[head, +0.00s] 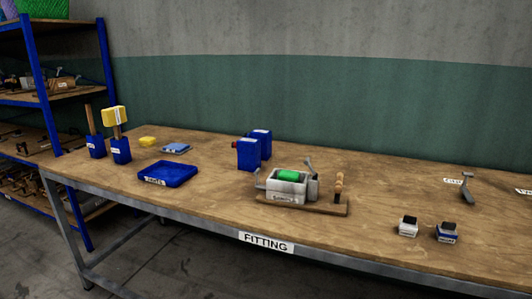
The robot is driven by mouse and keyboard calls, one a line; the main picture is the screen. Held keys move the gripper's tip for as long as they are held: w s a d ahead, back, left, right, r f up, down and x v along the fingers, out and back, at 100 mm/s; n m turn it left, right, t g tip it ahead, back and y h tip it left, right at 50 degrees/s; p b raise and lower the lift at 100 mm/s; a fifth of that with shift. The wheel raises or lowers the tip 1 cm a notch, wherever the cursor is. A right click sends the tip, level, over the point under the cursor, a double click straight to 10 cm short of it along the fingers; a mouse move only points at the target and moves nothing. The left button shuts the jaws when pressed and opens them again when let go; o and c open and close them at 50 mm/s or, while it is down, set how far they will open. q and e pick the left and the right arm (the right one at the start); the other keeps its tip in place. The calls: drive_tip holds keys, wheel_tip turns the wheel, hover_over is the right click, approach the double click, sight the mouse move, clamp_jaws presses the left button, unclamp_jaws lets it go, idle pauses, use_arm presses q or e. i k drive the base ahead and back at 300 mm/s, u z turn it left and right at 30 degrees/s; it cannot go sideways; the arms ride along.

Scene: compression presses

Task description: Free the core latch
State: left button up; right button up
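A grey press box (291,187) with a label on its front sits on a wooden base board (330,209) near the middle of the bench. A bright green cylinder (289,175), possibly the core, lies in its top opening. A small grey lever (310,166) sticks up at the back right, and another small metal piece (258,179) shows at the left end. A wooden-handled part (339,188) stands upright on the right of the board. I cannot tell which piece is the core latch or how it is set. Neither of my grippers is in view.
The wooden bench (400,235) carries blue boxes (248,153) behind the press and a blue tray (168,173) to the left. Blue holders (121,150) stand far left. Two small labelled blocks (447,232) and a grey lever tool (467,186) lie right. A shelf (50,98) stands left.

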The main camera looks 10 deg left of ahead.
sight(307, 162)
drive_tip(key=z, duration=0.05)
drive_tip(key=i, duration=1.25)
drive_tip(key=z, duration=0.45)
